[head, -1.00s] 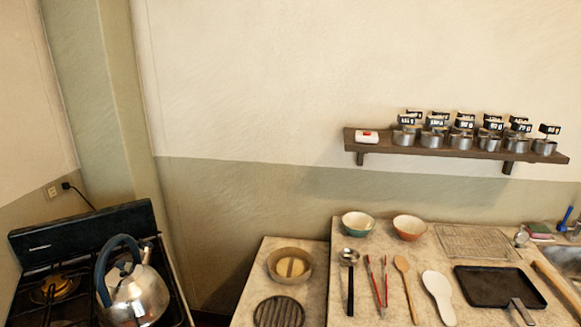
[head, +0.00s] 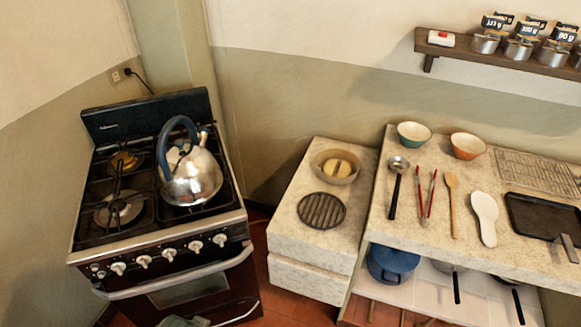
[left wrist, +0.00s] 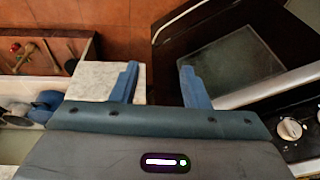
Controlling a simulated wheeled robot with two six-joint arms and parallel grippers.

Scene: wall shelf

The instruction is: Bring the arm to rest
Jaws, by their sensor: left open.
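My left gripper (left wrist: 158,82) shows in the left wrist view, its two blue fingers spread apart with nothing between them. It hangs over the gap between the pale counter block (left wrist: 95,80) and the stove (left wrist: 235,60), with the red-brown floor below. Neither gripper shows in the head view, so my right gripper is out of sight.
The stove (head: 158,250) with a steel kettle (head: 192,175) stands at left. A low counter (head: 310,265) holds a bowl (head: 336,166) and a round trivet (head: 321,210). The longer counter (head: 405,225) holds utensils and bowls. A wall shelf (head: 500,58) carries several metal pots.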

